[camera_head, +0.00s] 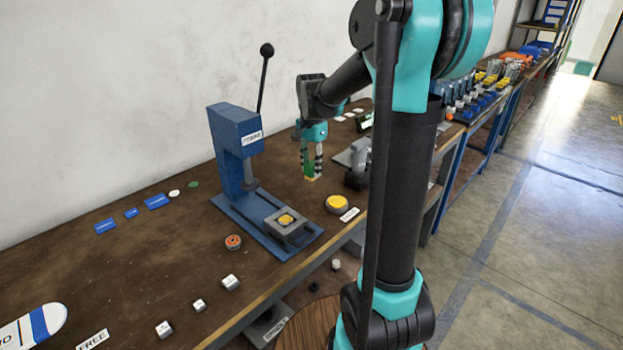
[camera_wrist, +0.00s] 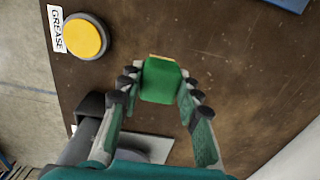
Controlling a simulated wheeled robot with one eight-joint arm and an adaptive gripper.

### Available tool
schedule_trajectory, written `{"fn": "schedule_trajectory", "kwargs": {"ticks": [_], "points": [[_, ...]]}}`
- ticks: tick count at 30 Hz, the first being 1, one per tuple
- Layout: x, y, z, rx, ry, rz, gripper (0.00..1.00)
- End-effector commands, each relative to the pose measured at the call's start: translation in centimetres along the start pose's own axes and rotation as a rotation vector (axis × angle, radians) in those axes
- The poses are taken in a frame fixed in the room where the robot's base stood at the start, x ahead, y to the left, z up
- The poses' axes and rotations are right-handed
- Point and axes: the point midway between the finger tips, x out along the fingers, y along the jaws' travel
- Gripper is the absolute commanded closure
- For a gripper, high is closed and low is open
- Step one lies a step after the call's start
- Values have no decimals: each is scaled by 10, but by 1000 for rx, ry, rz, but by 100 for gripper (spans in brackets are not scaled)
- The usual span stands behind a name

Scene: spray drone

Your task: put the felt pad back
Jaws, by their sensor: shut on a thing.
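My gripper (camera_head: 311,172) points down and is shut on a green block with a thin yellow-tan edge at its lower end, which looks like the felt pad (camera_wrist: 161,80). In the head view the felt pad (camera_head: 310,168) hangs between the fingers at the back of the bench, right of the blue press. In the wrist view it sits between both fingertips, with bare brown bench around it. I cannot tell the exact gap to the bench top. No place marked for the felt pad can be made out.
The blue lever press (camera_head: 232,150) stands to the left, with a grey block with a yellow top on its base. A round yellow grease pot (camera_head: 338,204) (camera_wrist: 86,37) and its GREASE label (camera_wrist: 57,29) are close by. A grey fixture (camera_head: 357,165) stands just right of my gripper.

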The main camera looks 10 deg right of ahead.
Motion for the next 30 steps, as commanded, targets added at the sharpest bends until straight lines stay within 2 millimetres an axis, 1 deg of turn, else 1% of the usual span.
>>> {"fn": "schedule_trajectory", "kwargs": {"ticks": [5,9,12,24,25,29,30], "points": [[14,0,0,0,0,0,100],[33,0,0,0,0,0,100],[42,0,0,0,0,0,100],[47,0,0,0,0,0,100],[47,0,0,0,0,0,64],[47,0,0,0,0,0,48],[47,0,0,0,0,0,46]]}}
